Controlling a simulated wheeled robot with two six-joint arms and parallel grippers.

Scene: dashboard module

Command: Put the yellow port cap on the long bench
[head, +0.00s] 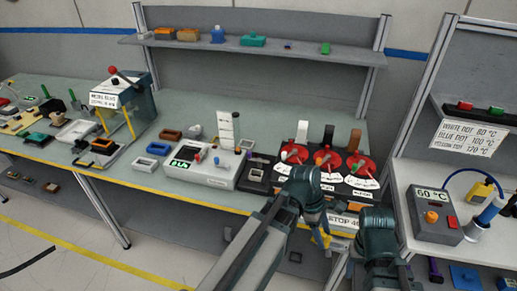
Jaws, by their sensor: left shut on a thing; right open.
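My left gripper (319,233) hangs in front of the long bench's front edge, low in the middle of the head view. It is shut on a small yellow piece, which looks like the yellow port cap (322,240); its shape is mostly hidden by the gripper and wrist. The long bench (222,113) has a grey-green top and a yellow front edge, and runs from the left to the centre. My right gripper (376,262) is at the lower right, open, its fingers mostly hidden by its own wrist.
Red round fixtures (326,160) with labels stand on the bench behind my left gripper. A grey device with a green display (196,160) is left of them. A shelf (270,46) holds small parts. A side bench at right carries a temperature box (436,215).

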